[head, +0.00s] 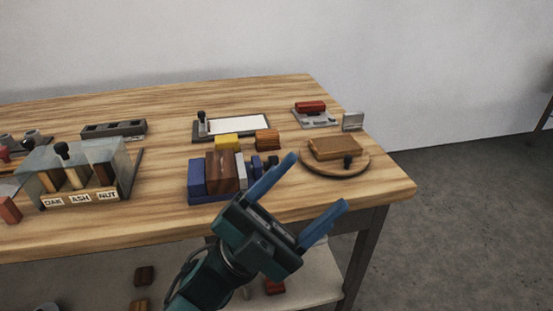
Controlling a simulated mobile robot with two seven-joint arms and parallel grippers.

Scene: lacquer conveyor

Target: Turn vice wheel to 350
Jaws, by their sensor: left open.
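A blue vice (197,176) stands near the front edge of the workbench, with a reddish-brown wood block (222,172) between its jaws. Small dark blue parts (257,165) at the vice's right end may be its screw and wheel. My left gripper partly covers that end, and I can read no number or mark there. My left gripper (318,180) has blue fingers spread wide and empty, in front and to the right of the vice. Whether it touches anything cannot be told. My right gripper is not in view.
A labelled clear bin (80,199) stands left. The wooden benchtop (160,212) is clear at front.

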